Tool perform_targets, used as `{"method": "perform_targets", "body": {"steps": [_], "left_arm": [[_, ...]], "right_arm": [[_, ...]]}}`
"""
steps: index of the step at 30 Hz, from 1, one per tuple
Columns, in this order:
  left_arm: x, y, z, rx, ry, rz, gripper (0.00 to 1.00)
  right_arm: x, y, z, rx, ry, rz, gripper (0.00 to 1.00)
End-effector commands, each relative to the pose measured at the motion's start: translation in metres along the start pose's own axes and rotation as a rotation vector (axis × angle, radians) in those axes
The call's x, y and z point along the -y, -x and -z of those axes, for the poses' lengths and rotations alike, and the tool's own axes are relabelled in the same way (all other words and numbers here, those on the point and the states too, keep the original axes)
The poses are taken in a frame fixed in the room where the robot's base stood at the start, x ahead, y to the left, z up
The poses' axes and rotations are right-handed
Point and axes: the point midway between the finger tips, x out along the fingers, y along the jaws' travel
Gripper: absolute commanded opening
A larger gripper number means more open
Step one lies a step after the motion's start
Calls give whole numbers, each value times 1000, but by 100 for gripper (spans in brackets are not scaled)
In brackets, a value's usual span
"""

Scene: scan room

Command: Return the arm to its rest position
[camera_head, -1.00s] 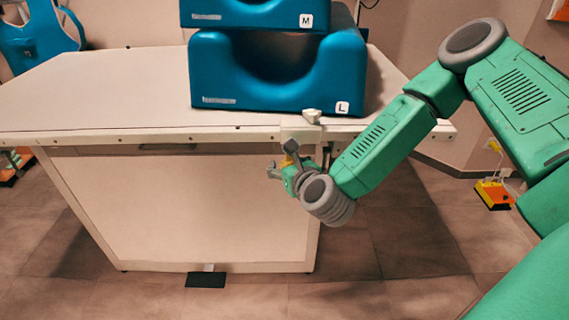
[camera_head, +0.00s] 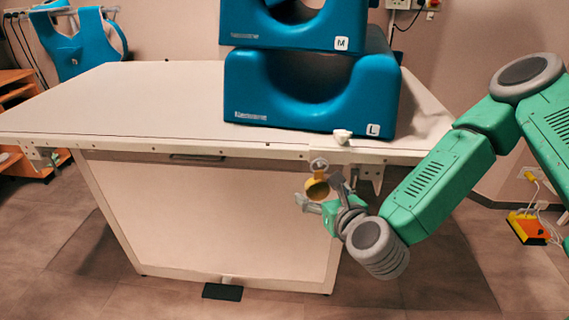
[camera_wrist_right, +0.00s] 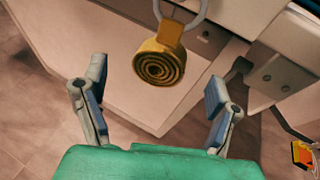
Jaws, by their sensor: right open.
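My right arm comes in from the right, bent at the elbow. My right gripper (camera_head: 318,191) is open and empty, in front of the table's front edge. In the right wrist view its two fingers (camera_wrist_right: 156,90) are spread wide. A rolled yellow strap (camera_wrist_right: 160,66) hangs from a grey ring beyond them, centred between the fingers but apart from them. In the head view the strap (camera_head: 317,188) hangs just below the table edge, close to the gripper. My left gripper is not in view.
A white table (camera_head: 130,105) stands ahead. Blue padded blocks marked M (camera_head: 292,30) and L (camera_head: 310,105) are stacked on it. An orange box (camera_head: 527,228) with cables is on the floor at right. A black plate (camera_head: 222,292) lies at the table's foot.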

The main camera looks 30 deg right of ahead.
Motion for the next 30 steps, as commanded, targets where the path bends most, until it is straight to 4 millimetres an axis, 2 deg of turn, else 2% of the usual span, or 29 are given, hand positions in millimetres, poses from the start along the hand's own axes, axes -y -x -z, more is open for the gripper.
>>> {"method": "perform_targets", "body": {"steps": [5,8,11,14,16,19,22,24,27,30], "left_arm": [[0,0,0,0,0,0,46],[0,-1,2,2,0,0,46],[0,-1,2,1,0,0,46],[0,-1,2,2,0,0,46],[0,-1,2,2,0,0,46],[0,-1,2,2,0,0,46],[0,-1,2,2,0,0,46],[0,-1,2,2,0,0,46],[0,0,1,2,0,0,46],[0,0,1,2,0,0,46]], "right_arm": [[-1,2,1,-3,11,-4,81],[-11,4,14,-36,108,-44,81],[-32,13,45,-102,340,-143,81],[-54,31,92,-178,690,-305,81],[-66,49,128,-217,964,-448,81],[-70,79,177,-240,1348,-673,81],[-62,111,220,-222,1714,-921,81],[-49,133,246,-182,1952,-1110,81],[-25,163,274,-89,2252,-1397,81],[2,186,291,35,2471,-1672,81]]}}
